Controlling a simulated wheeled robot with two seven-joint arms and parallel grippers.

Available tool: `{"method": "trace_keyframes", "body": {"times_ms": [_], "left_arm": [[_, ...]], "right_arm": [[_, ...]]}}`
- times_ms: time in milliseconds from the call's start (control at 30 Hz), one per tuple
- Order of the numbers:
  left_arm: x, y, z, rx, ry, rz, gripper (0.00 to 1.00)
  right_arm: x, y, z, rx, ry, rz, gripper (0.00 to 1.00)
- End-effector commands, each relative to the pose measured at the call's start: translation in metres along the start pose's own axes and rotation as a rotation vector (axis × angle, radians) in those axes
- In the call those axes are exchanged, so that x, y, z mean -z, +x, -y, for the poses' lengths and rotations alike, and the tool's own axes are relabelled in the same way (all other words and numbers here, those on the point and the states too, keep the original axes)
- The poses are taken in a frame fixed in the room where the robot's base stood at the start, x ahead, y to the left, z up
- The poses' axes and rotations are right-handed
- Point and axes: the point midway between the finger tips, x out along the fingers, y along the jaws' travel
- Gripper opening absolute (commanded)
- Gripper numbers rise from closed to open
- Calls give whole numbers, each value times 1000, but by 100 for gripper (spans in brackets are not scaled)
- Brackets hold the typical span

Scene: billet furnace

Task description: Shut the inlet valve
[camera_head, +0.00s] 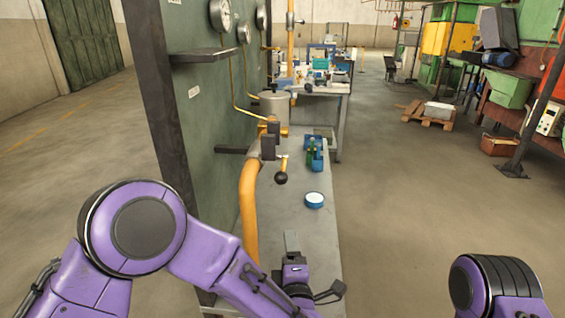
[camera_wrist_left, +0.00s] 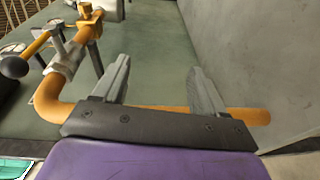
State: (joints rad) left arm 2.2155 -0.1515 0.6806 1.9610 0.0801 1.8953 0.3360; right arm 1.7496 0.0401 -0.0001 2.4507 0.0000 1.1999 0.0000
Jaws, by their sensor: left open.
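The inlet valve appears to be the fitting on the orange pipe (camera_head: 249,205), with a short yellow lever ending in a black ball knob (camera_head: 281,178). In the head view the knob hangs below the dark valve body (camera_head: 268,145). In the left wrist view the knob (camera_wrist_left: 14,67) is at the far left, and the brass fitting (camera_wrist_left: 88,27) is at upper left. My left gripper (camera_head: 292,245) is nearer the camera than the valve, apart from the knob. Its fingers (camera_wrist_left: 163,85) are open, with the pipe passing behind them in the wrist view. My right gripper is out of view.
The green panel (camera_head: 205,120) with gauges (camera_head: 220,15) stands left of the valve. On the grey bench (camera_head: 310,235) lie a blue-and-white round tin (camera_head: 315,200) and small blue and green items (camera_head: 313,155).

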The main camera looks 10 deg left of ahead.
Motion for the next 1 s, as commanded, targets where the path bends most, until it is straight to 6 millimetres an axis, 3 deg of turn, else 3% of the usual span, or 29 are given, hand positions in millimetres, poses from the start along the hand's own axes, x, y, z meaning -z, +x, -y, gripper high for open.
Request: {"method": "trace_keyframes", "body": {"times_ms": [33,100,233,367,800,1000], "left_arm": [[-13,-4,-65,-101,-268,-93,71],[-19,-20,-121,-193,-613,-211,71],[-22,-49,-170,-276,-1025,-355,71],[-20,-56,-183,-297,-1163,-411,71],[21,21,-184,-296,-1161,-416,71],[27,33,-182,-297,-1160,-412,71]], "right_arm": [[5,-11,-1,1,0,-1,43],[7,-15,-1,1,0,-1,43],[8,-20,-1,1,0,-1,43],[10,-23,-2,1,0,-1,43],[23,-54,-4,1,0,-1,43],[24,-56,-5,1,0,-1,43]]}}
